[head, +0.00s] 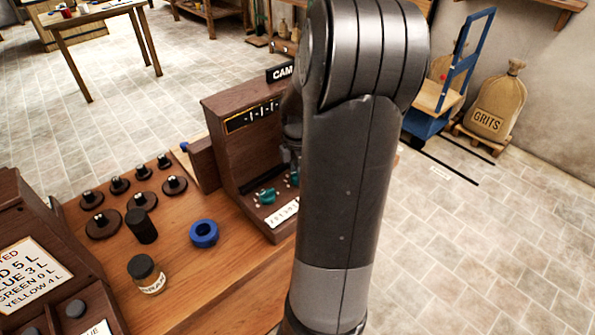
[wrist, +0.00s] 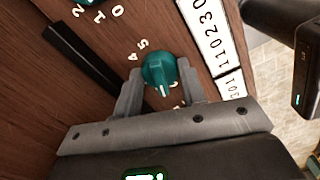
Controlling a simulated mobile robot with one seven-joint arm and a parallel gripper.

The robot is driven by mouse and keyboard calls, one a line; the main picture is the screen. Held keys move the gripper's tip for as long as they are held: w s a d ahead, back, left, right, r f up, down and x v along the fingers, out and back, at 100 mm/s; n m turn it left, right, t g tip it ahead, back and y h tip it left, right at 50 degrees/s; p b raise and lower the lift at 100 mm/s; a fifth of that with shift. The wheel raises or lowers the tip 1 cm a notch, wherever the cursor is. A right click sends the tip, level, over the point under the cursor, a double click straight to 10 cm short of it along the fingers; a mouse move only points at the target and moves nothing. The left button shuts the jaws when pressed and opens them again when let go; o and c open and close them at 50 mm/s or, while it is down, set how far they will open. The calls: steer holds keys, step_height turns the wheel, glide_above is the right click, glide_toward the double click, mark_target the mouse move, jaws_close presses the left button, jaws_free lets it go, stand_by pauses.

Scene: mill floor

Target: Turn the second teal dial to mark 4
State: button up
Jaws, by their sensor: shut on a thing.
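A teal dial (wrist: 158,70) with a white pointer line sits between the two fingers of my gripper (wrist: 160,82) in the wrist view. The fingers are shut on it from both sides. The pointer line faces down in the picture, toward my palm. Marks 4 and 5 show at its upper left; other marks are partly hidden by the fingers. Another teal dial (wrist: 92,2) is cut off at the top edge, with marks 0, 1 and 2 by it. In the head view a teal dial (head: 265,195) shows on the wooden console (head: 238,160), and my arm hides much of that area.
A white number card (wrist: 208,35) lies beside the dials. On the bench left of the console are a blue ring (head: 204,234), a dark cylinder (head: 141,226), a jar (head: 146,273) and several knobbed discs.

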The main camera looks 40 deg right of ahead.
steer(key=m, duration=0.6)
steer(key=shift+m, duration=0.3)
steer(key=m, duration=1.2)
steer(key=shift+m, duration=0.3)
steer(key=m, duration=0.5)
steer(key=shift+m, duration=0.3)
steer(key=o, duration=1)
step_height(320, 180, up, 11)
steer(key=shift+f, duration=0.1)
